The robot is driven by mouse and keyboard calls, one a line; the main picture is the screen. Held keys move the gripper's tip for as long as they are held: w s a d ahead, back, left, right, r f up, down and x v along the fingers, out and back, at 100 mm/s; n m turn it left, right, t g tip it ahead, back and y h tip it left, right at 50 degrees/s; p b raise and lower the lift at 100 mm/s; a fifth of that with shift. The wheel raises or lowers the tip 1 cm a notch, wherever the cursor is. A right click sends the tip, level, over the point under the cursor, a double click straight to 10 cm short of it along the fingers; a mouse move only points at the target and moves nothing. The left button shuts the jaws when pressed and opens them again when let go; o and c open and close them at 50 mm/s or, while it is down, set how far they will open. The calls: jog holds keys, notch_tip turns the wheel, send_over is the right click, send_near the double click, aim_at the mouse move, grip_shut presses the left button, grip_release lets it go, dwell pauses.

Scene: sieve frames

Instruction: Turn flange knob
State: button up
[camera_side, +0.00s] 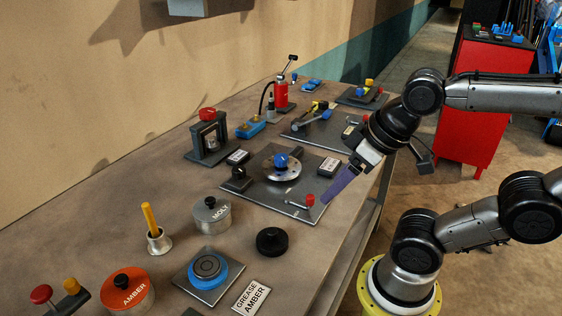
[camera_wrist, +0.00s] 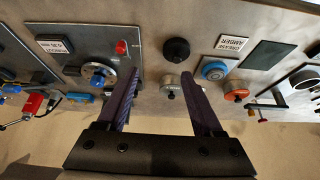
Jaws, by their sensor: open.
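A silver round flange (camera_side: 278,172) with a blue knob (camera_side: 281,160) on top sits on a grey plate (camera_side: 265,196) in the middle of the table. In the wrist view the flange (camera_wrist: 98,72) and its blue knob (camera_wrist: 97,80) lie left of my left finger. My gripper (camera_side: 326,199) is open, with purple fingers. In the side view it hangs by the right edge of that plate, close to a small red knob (camera_side: 310,199). In the wrist view nothing is held between the fingertips (camera_wrist: 160,72); the flange is apart from them.
A silver pot (camera_side: 212,216), a black round cap (camera_side: 272,241) and a blue-ringed disc (camera_side: 207,268) stand in front. A dark clamp (camera_side: 235,180) and a label block (camera_side: 329,169) flank the flange. A red-topped press (camera_side: 207,135) stands behind. The table's edge runs near my arm.

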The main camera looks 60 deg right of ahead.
jog(key=shift+o, duration=0.7)
jog(key=r, duration=0.1)
jog(key=r+m, duration=0.1)
jog(key=shift+w+r, duration=0.25)
jog(key=shift+r, duration=0.1)
jog(key=w+d+r+m+g, duration=0.1)
jog(key=w+d+r+m, duration=0.25)
jog(key=w, duration=0.35)
jog(key=w+d+r+m+g, duration=0.2)
jog(key=w+d+r, duration=0.15)
jog(key=w, duration=0.25)
jog(key=m+g, duration=0.3)
jog(key=m, duration=0.1)
send_over(282, 157)
notch_tip(282, 157, down, 8)
notch_tip(282, 157, down, 13)
jog(key=shift+w+r, duration=0.1)
grip_shut()
